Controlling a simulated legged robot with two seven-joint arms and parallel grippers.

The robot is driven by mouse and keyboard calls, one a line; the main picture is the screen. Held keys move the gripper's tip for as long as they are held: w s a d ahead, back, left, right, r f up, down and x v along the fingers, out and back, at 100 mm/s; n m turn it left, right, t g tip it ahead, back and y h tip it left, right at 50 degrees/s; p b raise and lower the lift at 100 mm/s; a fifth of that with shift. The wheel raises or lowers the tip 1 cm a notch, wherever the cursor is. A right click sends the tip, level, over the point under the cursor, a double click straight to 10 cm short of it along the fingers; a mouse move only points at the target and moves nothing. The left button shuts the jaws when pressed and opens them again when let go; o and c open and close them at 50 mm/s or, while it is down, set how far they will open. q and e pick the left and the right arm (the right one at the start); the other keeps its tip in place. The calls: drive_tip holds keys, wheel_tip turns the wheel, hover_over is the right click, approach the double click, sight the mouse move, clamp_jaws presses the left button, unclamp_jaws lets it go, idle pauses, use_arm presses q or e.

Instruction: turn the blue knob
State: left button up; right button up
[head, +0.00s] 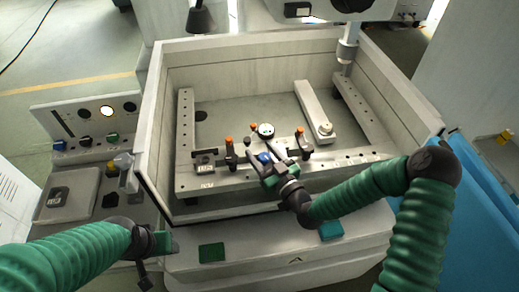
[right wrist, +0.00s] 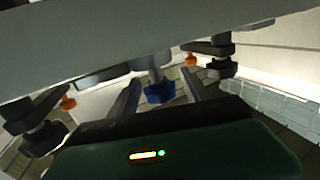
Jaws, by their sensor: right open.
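The blue knob (head: 264,158) is on the fixture bar at the front of the machine's tank. My right gripper (head: 265,153) is open, with one finger on each side of this knob. In the right wrist view the blue knob (right wrist: 160,93) shows between the two open fingers (right wrist: 161,80), with a gap to each side. I cannot tell how deep it lies between them. A second small blue knob (head: 59,145) is on the control panel at the left. My left gripper (head: 150,246) is low at the left, in front of the panel; its jaws are unclear.
Clamps with orange tips (head: 229,142) stand along the fixture bar on both sides of the blue knob. A round green-and-white dial (head: 265,130) is just behind it. The tank's walls (head: 151,130) surround the work area. A grey bar (right wrist: 130,45) crosses the upper right wrist view.

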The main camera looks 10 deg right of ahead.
drive_tip(key=shift+w+a, duration=0.1)
drive_tip(key=shift+w, duration=0.45)
drive_tip(key=shift+a, duration=0.15)
drive_tip(key=c, duration=0.4)
clamp_jaws()
drive_tip(key=n+g+y, duration=0.1)
drive_tip(key=n+g+y+b, duration=0.1)
drive_tip(key=y, duration=0.1)
drive_tip(key=shift+s+a+y+b, duration=0.15)
drive_tip(key=shift+a+y+b, duration=0.05)
drive_tip(key=shift+y+b, duration=0.1)
drive_tip(key=shift+o, duration=2)
unclamp_jaws()
